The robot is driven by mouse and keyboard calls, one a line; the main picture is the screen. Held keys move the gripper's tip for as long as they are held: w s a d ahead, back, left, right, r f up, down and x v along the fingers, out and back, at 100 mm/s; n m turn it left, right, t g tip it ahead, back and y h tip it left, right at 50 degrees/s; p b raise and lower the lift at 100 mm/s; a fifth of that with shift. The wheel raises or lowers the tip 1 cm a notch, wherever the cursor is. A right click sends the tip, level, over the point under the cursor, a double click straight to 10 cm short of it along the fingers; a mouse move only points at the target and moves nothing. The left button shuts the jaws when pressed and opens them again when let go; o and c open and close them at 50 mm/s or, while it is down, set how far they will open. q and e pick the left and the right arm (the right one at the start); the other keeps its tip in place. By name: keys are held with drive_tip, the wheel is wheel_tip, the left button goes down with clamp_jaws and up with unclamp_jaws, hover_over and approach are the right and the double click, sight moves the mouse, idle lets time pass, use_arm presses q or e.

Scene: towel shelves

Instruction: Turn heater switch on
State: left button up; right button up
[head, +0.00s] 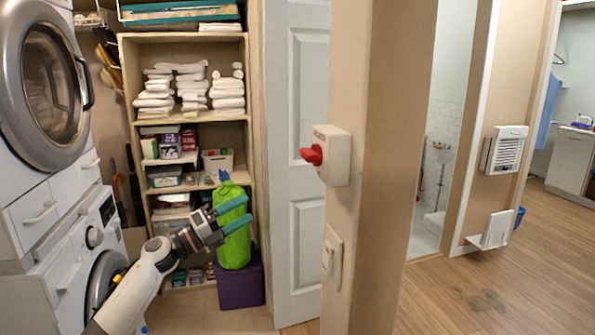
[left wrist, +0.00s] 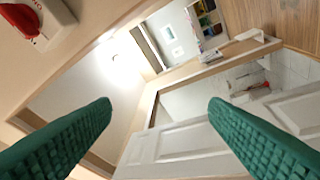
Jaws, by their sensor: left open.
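The heater switch (head: 334,155) is a white box with a red knob (head: 312,155), mounted on the beige wall post right of the centre in the head view. It also shows at the top left corner of the left wrist view, where its red knob (left wrist: 18,20) is partly cut off. My left gripper (head: 236,212) is open and empty, with green padded fingers. In the head view it appears left of and lower than the switch, apart from it. In the left wrist view both fingers (left wrist: 160,125) are spread with nothing between them. My right gripper is not in view.
A white wall switch (head: 332,256) sits below the heater switch on the same post. A white door (head: 305,120) stands behind it. Shelves with towels (head: 190,38), a green bottle (head: 234,240) on a purple box (head: 240,285), and stacked washing machines (head: 22,222) fill the left.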

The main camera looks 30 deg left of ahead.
use_arm(q)
drive_tip(key=s+d+r+m+g+h+b, duration=0.1)
drive_tip(key=s+d+r+m+g+h, duration=0.15)
drive_tip(key=r+m, duration=0.35)
drive_tip(key=s+d+r+m+g+h+b, duration=0.1)
drive_tip(key=s+d+r+m+g, duration=0.1)
drive_tip(key=s+d+r+m, duration=0.4)
drive_tip(key=m+g, duration=0.1)
drive_tip(key=m, duration=0.3)
approach(302, 155)
drive_tip(key=shift+y, duration=0.35)
drive_tip(key=p+x, duration=0.4)
drive_tip(key=x, duration=0.1)
drive_tip(key=r+p+x, duration=0.1)
drive_tip(key=p+x, duration=0.1)
drive_tip(key=x, duration=0.1)
drive_tip(key=shift+s+d, duration=0.2)
drive_tip(key=shift+w+d+f+p, duration=0.25)
drive_tip(key=shift+w+d+p, duration=0.15)
drive_tip(key=shift+w, duration=0.1)
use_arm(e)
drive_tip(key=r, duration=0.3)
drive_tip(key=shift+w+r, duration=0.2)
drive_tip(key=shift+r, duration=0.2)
use_arm(q)
drive_tip(key=c, duration=1)
